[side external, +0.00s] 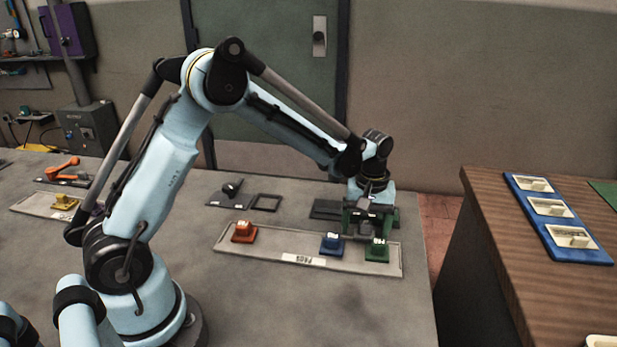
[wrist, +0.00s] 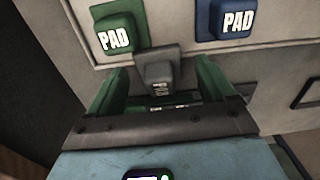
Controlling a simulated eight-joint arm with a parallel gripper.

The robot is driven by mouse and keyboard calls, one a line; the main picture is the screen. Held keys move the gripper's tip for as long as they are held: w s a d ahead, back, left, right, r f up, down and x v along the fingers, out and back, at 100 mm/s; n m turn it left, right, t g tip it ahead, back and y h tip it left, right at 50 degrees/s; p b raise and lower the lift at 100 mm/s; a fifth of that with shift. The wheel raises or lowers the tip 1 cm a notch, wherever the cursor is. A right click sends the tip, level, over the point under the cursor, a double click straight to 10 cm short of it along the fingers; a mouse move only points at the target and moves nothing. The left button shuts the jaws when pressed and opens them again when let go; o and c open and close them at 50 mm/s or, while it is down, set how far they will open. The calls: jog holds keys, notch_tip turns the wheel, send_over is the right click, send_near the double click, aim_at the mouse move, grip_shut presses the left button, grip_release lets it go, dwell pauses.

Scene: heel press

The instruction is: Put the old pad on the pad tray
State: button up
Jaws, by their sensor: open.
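The old pad, a grey block (wrist: 158,66), shows in the wrist view between my gripper's green fingers, with a gap on each side. It overlaps the near rim of the pad tray in that view; I cannot tell whether it rests there. My gripper (side external: 369,226) is open, low at the back edge of the pad tray (side external: 285,258), a pale tray with a label. The gripper also shows in the wrist view (wrist: 160,88). In the side view the old pad is mostly hidden by the gripper.
On the tray stand an orange pad (side external: 243,232), a blue pad (side external: 332,244) and a green pad (side external: 377,250), the last close to my gripper. A dark plate (side external: 325,209) and a black frame (side external: 265,202) lie behind. A wooden bench (side external: 500,270) stands right, across a gap.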

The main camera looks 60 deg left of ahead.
jog(key=c, duration=1.2)
